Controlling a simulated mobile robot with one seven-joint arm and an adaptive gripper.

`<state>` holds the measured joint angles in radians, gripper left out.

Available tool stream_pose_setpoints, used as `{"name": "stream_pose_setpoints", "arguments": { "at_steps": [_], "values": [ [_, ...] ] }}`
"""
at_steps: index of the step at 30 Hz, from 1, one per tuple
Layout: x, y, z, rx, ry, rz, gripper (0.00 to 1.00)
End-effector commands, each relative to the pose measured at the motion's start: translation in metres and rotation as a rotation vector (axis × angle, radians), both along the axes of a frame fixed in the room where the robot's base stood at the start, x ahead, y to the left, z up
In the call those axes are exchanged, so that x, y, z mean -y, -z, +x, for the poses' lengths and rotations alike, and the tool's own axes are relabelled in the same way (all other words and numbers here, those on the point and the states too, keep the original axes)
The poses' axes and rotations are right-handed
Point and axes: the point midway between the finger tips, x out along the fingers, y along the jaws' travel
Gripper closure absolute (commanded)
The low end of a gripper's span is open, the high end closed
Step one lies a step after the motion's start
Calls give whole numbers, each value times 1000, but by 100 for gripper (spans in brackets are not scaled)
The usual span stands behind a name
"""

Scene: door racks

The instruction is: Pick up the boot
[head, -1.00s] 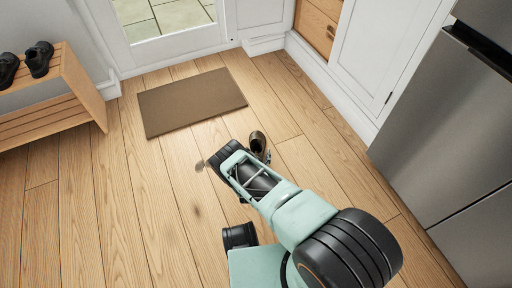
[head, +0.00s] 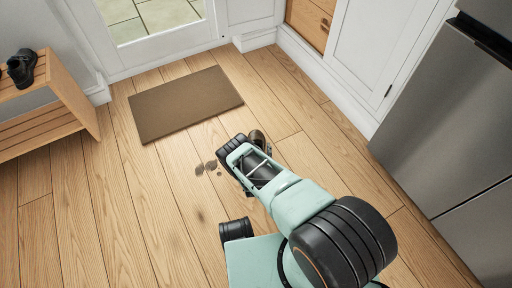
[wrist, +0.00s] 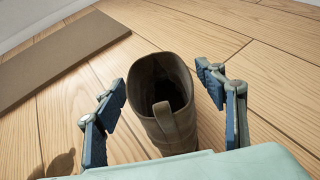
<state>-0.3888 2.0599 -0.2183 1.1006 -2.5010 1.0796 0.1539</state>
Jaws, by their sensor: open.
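A brown boot (wrist: 160,100) stands upright on the wood floor, its open top facing the wrist camera and a pull loop at its near rim. In the head view only part of the boot (head: 257,137) shows past my arm. My gripper (wrist: 162,82) is open, with one blue finger to the left of the boot and one to the right. The boot's lower part is hidden by my wrist.
A brown doormat (head: 185,103) lies beyond the boot before the door. A wooden rack (head: 50,110) with black shoes (head: 22,68) stands at left. A steel fridge (head: 445,130) stands at right. Dark marks (head: 205,167) spot the floor left of my arm.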

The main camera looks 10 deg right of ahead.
Motion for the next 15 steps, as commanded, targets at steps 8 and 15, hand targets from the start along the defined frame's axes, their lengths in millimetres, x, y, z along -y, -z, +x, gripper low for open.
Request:
{"name": "stream_pose_setpoints", "arguments": {
  "at_steps": [8,15],
  "values": [
    [0,0,0,0,0,0,43],
    [0,0,0,0,0,0,69]
  ]
}}
